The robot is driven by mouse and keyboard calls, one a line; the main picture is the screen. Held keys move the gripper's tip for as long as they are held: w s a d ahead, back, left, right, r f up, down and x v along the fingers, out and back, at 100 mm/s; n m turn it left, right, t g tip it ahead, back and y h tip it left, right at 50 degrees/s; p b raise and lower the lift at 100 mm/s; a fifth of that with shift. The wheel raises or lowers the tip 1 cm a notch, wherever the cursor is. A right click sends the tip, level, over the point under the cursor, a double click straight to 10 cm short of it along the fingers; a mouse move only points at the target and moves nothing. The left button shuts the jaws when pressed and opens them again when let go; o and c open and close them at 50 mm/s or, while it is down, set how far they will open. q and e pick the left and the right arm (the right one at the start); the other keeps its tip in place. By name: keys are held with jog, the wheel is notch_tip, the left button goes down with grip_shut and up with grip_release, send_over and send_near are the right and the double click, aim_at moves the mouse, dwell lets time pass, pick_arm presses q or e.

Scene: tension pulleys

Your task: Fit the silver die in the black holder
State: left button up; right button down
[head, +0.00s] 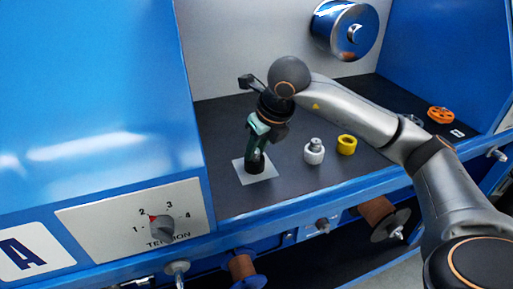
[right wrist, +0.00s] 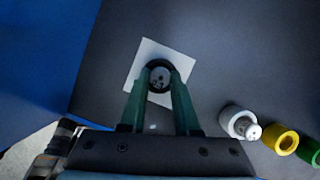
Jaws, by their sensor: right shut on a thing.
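A black round holder (head: 254,167) is at the pale square plate (head: 263,175), apparently standing on it. My right gripper (head: 256,150) comes down from above, its green fingers on either side of the holder. In the right wrist view the fingers close on the black holder (right wrist: 160,77). A grey, spotted area shows inside its rim; I cannot tell if that is a die. A silver piece (head: 315,143) sits upright in a white ring-shaped holder (head: 314,156) to the right. My left gripper is out of view.
A yellow ring (head: 347,145) stands right of the white one, and a green ring (right wrist: 311,150) lies beyond it. An orange wheel (head: 440,115) is at the far right. A blue panel wall (head: 90,90) bounds the left. Dark tabletop is clear behind the plate.

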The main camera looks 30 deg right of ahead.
jog(key=shift+s+f, duration=0.1)
jog(key=shift+f, duration=0.2)
jog(key=c, duration=0.6)
grip_release()
jog(key=shift+o, duration=0.2)
jog(key=shift+s+r, duration=0.15)
jog(key=shift+r, duration=0.55)
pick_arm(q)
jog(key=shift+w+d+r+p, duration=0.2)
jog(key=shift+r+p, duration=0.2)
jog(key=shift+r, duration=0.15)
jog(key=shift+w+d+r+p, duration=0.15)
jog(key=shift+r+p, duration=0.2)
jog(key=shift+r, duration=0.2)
pick_arm(e)
jog(key=v, duration=1.1)
jog(key=shift+r, duration=0.2)
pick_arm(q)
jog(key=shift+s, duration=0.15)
pick_arm(e)
jog(key=shift+s, duration=0.15)
